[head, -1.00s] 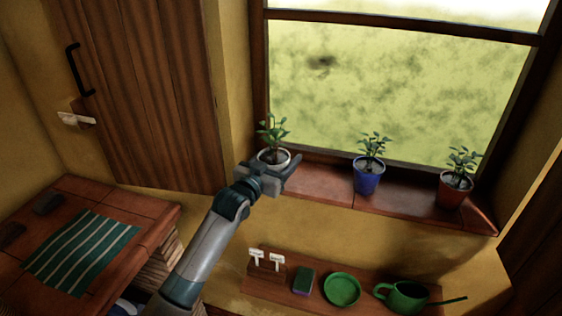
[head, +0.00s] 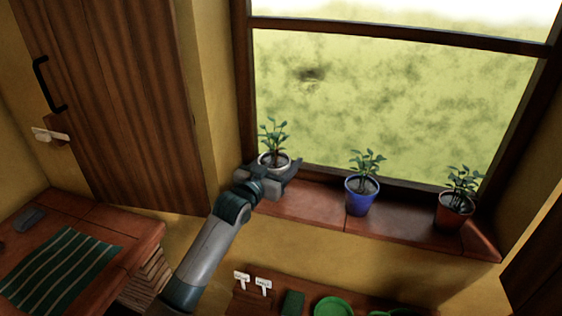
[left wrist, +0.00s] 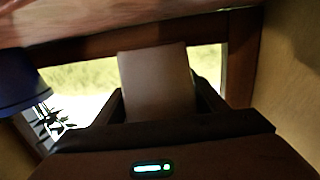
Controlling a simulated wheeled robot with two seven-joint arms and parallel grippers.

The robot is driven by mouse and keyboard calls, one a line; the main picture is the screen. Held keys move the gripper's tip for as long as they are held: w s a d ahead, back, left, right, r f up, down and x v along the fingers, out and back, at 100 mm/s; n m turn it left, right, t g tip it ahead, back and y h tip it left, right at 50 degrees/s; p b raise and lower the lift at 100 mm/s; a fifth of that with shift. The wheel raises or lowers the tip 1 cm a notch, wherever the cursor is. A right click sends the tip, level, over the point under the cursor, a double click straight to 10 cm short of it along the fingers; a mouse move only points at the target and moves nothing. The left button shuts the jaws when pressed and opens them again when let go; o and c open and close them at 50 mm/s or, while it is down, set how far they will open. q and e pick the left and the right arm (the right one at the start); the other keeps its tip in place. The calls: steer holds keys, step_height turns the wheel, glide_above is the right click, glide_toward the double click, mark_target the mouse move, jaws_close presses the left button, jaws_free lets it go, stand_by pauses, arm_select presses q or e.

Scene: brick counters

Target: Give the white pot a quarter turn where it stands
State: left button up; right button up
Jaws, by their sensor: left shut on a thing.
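The white pot (head: 263,161) with a leafy green plant stands at the left end of the brick window sill, upright. My left gripper (head: 279,169) is shut on it from the front and hides most of its side in the head view. In the left wrist view, which is upside down, the pot's pale wall (left wrist: 157,82) sits between my two fingers, its base close to or on the sill. My right gripper is in neither view.
A blue pot (head: 359,201) and a terracotta pot (head: 453,216), both planted, stand further right on the sill (head: 310,206). A lower shelf holds white labels (head: 262,286) and green dishes (head: 333,307). A counter with a striped cloth (head: 60,270) is at left.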

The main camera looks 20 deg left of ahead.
arm_select(q)
steer(key=shift+r+y, duration=0.1)
steer(key=shift+y, duration=0.2)
steer(key=shift+a+n+y, duration=0.1)
steer(key=shift+n+y, duration=0.4)
steer(key=shift+a+n+y+b, duration=0.15)
steer(key=shift+n+y+b, duration=0.55)
steer(key=shift+y, duration=0.3)
steer(key=shift+a+f, duration=0.1)
steer(key=shift+f, duration=0.55)
steer(key=shift+f+b, duration=0.5)
steer(key=shift+f, duration=0.2)
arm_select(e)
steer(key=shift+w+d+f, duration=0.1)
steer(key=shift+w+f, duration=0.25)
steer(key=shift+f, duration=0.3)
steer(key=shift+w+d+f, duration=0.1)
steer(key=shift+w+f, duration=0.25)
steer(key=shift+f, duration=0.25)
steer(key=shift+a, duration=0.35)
